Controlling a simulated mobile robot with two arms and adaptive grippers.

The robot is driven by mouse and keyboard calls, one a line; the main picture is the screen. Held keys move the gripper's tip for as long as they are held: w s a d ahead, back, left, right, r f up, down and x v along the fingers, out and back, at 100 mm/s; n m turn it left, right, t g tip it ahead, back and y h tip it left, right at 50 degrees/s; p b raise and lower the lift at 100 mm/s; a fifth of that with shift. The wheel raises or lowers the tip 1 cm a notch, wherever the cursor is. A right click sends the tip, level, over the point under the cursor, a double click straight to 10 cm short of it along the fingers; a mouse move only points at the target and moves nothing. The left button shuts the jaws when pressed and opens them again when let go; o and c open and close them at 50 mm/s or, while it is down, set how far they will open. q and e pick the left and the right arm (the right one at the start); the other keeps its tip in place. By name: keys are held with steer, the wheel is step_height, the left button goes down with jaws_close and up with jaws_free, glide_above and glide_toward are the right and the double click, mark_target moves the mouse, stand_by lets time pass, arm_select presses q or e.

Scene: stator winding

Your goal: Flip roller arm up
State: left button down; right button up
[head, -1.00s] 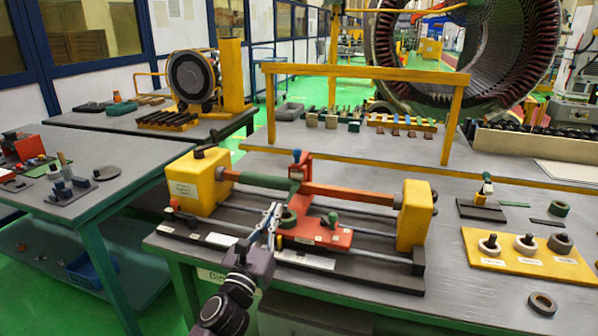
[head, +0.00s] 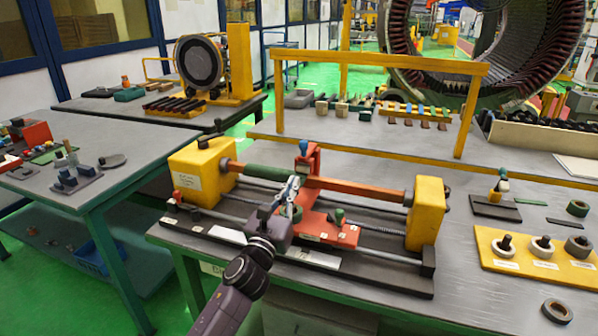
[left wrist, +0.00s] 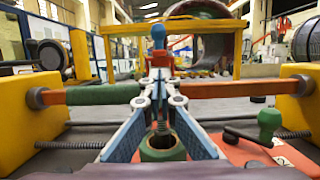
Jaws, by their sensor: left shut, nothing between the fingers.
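A winding fixture stands on the grey table. Its red bar (head: 355,191), with a green wrapped section (head: 265,173), runs between two yellow end blocks (head: 203,170). A red carriage (head: 335,232) sits below the bar. A red upright bracket with a blue knob (head: 303,147) rises behind the bar; the knob shows in the left wrist view (left wrist: 158,36). Which part is the roller arm is unclear. My left gripper (head: 294,181) is shut and empty in front of the bar and bracket; its fingertips show centrally in the left wrist view (left wrist: 160,82). Contact cannot be told. A green ring (left wrist: 162,148) shows between the fingers' bases.
A green knob (head: 339,214) stands on the carriage, right of my left gripper. A yellow board with several rings (head: 535,260) lies at the right. A yellow frame (head: 370,68) stands behind the fixture. A side table (head: 75,205) is at the left.

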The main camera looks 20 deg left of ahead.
arm_select(q)
steer(key=x, duration=0.4)
steer(key=shift+w, duration=0.1)
steer(key=shift+w+r, duration=0.1)
steer(key=shift+w, duration=0.45)
arm_select(e)
steer(key=shift+w+a+r, duration=0.2)
steer(key=shift+w+r, duration=0.05)
steer(key=shift+w, duration=0.05)
steer(key=shift+s, duration=0.15)
arm_select(q)
steer(key=shift+r, duration=0.1)
arm_select(e)
steer(key=shift+r, duration=0.1)
arm_select(q)
steer(key=shift+s+r+p, duration=0.1)
steer(key=shift+r+p, duration=0.2)
steer(key=shift+p, duration=0.2)
arm_select(e)
steer(key=shift+r, duration=0.2)
